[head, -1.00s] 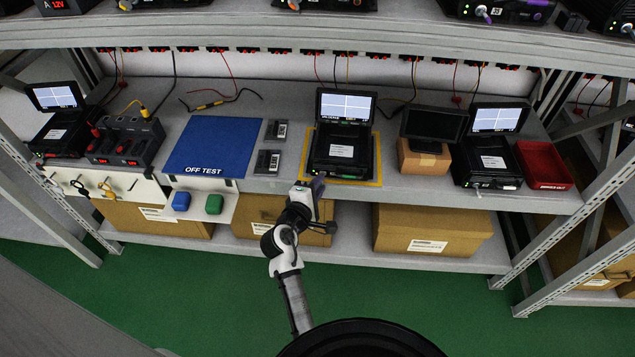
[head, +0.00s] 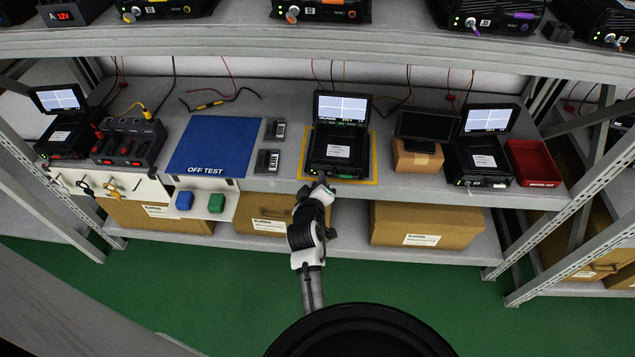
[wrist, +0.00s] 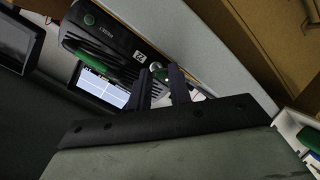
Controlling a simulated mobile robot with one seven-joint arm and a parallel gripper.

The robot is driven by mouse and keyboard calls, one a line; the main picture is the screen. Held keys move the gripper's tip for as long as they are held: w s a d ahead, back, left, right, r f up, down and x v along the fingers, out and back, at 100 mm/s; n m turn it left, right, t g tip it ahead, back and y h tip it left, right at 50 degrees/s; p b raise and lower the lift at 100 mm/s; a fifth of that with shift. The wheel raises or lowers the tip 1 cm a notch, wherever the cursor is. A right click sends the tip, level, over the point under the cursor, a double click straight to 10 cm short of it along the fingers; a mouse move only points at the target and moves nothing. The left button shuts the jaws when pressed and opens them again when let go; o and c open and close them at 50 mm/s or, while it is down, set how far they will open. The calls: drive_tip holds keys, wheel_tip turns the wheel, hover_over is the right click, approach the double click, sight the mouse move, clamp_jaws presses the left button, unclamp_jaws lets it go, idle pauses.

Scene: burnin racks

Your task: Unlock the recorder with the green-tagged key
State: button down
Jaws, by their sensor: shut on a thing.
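The black recorder (head: 338,150) sits with its lid screen (head: 342,107) raised and lit, inside a yellow outline on the shelf. In the wrist view its front face (wrist: 108,40) shows at an angle. My gripper (head: 322,183) is at the recorder's lower front edge, left of its middle. In the wrist view my gripper (wrist: 162,78) is shut on a small green and whitish piece (wrist: 157,70), which looks like the green-tagged key. The piece is right by the front face. The fingers hide most of it, and I cannot tell whether it is in the lock.
A blue OFF TEST mat (head: 215,147) and two small dark modules (head: 267,161) lie to the left. A monitor on a cardboard box (head: 418,160) stands right. A red tray (head: 533,163) is farther right.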

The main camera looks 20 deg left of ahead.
drive_tip(key=shift+m+y, duration=0.4)
drive_tip(key=shift+m, duration=0.1)
drive_tip(key=c, duration=1.3)
unclamp_jaws()
